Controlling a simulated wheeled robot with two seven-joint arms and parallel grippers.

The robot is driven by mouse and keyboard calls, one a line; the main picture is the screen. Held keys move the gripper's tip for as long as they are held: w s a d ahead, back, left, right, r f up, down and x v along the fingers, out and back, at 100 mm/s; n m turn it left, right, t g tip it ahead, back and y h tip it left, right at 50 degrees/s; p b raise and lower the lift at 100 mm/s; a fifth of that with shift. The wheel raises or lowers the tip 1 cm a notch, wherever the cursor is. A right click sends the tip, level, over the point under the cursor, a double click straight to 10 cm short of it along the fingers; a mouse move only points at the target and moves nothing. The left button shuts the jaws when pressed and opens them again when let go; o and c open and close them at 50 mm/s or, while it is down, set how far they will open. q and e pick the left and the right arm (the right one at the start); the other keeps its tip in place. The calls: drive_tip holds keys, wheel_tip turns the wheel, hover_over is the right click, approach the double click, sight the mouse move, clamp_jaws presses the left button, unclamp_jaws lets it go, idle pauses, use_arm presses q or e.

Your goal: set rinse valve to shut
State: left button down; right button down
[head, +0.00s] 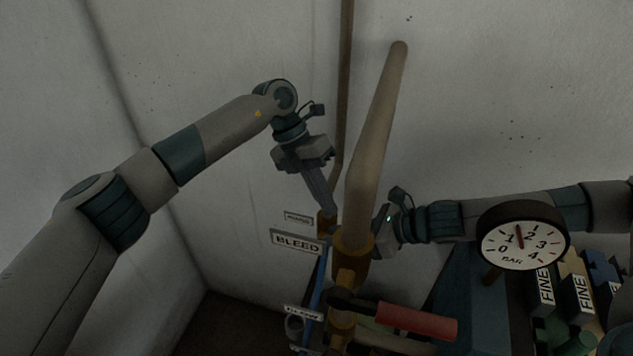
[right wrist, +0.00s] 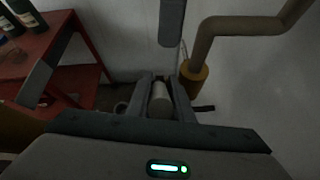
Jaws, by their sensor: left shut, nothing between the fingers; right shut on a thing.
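In the head view, a red-handled lever (head: 415,321) points right from a brass fitting on the near pipe. A small, hard-to-read plate (head: 298,218) sits above a BLEED plate (head: 297,243); I cannot make out a rinse label. My left gripper (head: 331,208) is shut and empty, pointing down near a brass fitting behind the thick pipe. My right gripper (head: 375,222) is partly hidden behind that pipe. In the right wrist view, my right gripper (right wrist: 163,83) is shut on a pale, rounded grip (right wrist: 160,101); whether it belongs to the rinse valve I cannot tell.
A thick pipe (head: 375,150) rises in front of my grippers. A pressure gauge (head: 522,245) stands at right, before FINE-labelled items (head: 545,288). In the right wrist view are a brass fitting (right wrist: 194,76), a dark lever (right wrist: 205,108) and a red rack (right wrist: 60,60) with bottles.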

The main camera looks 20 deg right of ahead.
use_arm(q)
drive_tip(key=shift+s+d+r+x, duration=0.1)
drive_tip(key=shift+x, duration=0.65)
drive_tip(key=shift+s+d+r+x, duration=0.1)
drive_tip(key=shift+s+x, duration=0.05)
drive_tip(key=shift+x, duration=0.55)
drive_tip(key=shift+s+d+r+x, duration=0.1)
drive_tip(key=shift+x, duration=0.65)
